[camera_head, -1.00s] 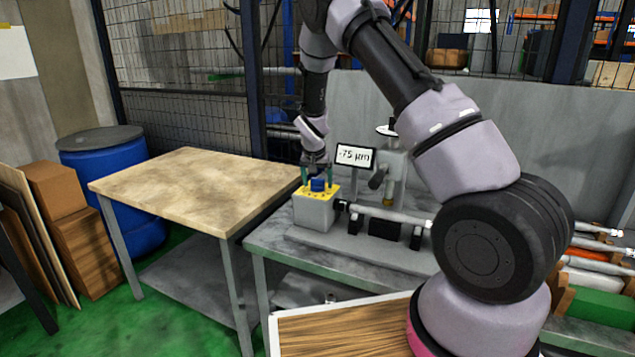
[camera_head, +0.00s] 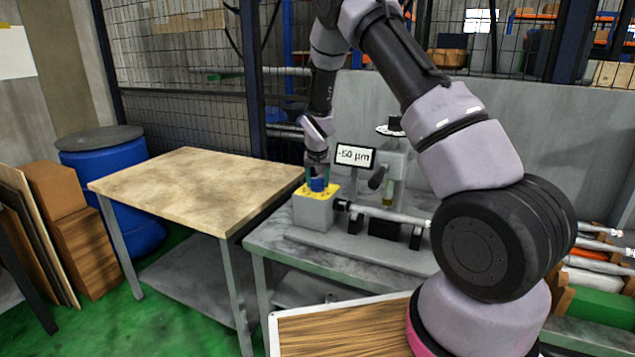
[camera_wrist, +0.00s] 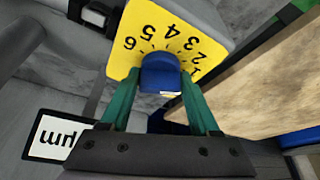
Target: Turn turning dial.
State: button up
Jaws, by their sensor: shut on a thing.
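The turning dial is a blue knob (camera_head: 318,185) on a yellow numbered plate (camera_head: 333,190) atop a grey block (camera_head: 314,212) on the grinder. In the wrist view the blue knob (camera_wrist: 160,74) sits between the green fingers, and the yellow plate (camera_wrist: 150,30) shows numbers from 1 to 6 around it. My gripper (camera_head: 318,180) points down and is shut on the knob; it also shows in the wrist view (camera_wrist: 160,85). A small display (camera_head: 355,157) behind the block reads -50 µm. The knob's pointer is not clear to me.
A wooden-topped table (camera_head: 195,185) stands left of the grinder bench, with its top clear. A horizontal shaft (camera_head: 390,213) runs right from the block. A blue barrel (camera_head: 120,190) and brown boxes (camera_head: 75,220) stand further left.

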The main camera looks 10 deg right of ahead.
jog(key=n, duration=0.1)
jog(key=n+y, duration=0.1)
jog(key=n, duration=0.1)
jog(key=n+y, duration=0.1)
jog(key=n, duration=0.1)
jog(key=shift+d, duration=0.25)
jog(key=shift+n+g+y, duration=0.4)
jog(key=shift+n+y, duration=0.5)
jog(key=shift+n, duration=1.5)
jog(key=o, duration=1.3)
jog(key=shift+r, duration=0.1)
jog(key=v, duration=1)
jog(key=shift+r, duration=0.3)
